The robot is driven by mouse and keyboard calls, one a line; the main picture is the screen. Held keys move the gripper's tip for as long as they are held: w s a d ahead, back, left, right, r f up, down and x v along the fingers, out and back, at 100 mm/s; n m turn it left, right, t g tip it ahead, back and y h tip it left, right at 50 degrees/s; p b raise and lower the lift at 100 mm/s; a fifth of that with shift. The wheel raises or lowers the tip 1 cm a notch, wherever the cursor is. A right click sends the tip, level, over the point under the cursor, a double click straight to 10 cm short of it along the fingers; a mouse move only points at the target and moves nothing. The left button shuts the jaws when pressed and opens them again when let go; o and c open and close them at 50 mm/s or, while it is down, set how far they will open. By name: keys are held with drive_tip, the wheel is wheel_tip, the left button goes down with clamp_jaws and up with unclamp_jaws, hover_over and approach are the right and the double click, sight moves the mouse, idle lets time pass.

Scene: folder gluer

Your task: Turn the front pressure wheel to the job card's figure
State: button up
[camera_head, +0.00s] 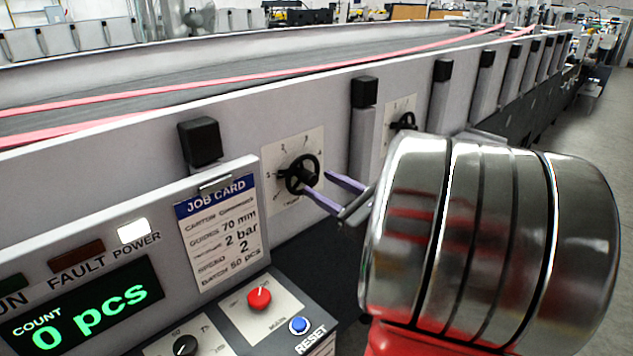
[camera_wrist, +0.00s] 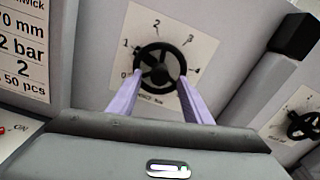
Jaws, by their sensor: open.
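The front pressure wheel (camera_head: 299,177) is a black spoked handwheel on a white dial plate on the machine's side. In the wrist view the wheel (camera_wrist: 158,66) sits amid figures 0 to 4; I cannot tell its exact setting. My gripper (camera_head: 318,182) is open, with its two lilac fingers reaching to the wheel. In the wrist view the fingertips (camera_wrist: 159,80) lie at the wheel's lower left and lower right; whether they touch the rim is unclear. The job card (camera_head: 222,230) reads 70 mm, 2 bar, speed 2 and 50 pcs.
A second black wheel (camera_head: 403,122) is on a plate farther right. The control panel (camera_head: 270,312) below has a red knob (camera_head: 259,298), a black knob and a blue reset button (camera_head: 298,325). The display (camera_head: 80,310) shows 0 pcs. Black-capped posts flank the wheel.

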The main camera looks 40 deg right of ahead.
sight(315, 181)
drive_tip(key=shift+w, duration=1.65)
drive_tip(key=shift+c, duration=0.2)
drive_tip(key=c, duration=0.9)
drive_tip(key=shift+d, duration=0.2)
drive_tip(key=shift+c, duration=0.6)
drive_tip(key=shift+a, duration=0.2)
drive_tip(key=shift+m, duration=0.3)
drive_tip(key=m, duration=0.2)
drive_tip(key=shift+m, duration=0.3)
drive_tip(key=m, duration=0.6)
drive_tip(key=shift+d+m, duration=0.1)
drive_tip(key=shift+m, duration=0.2)
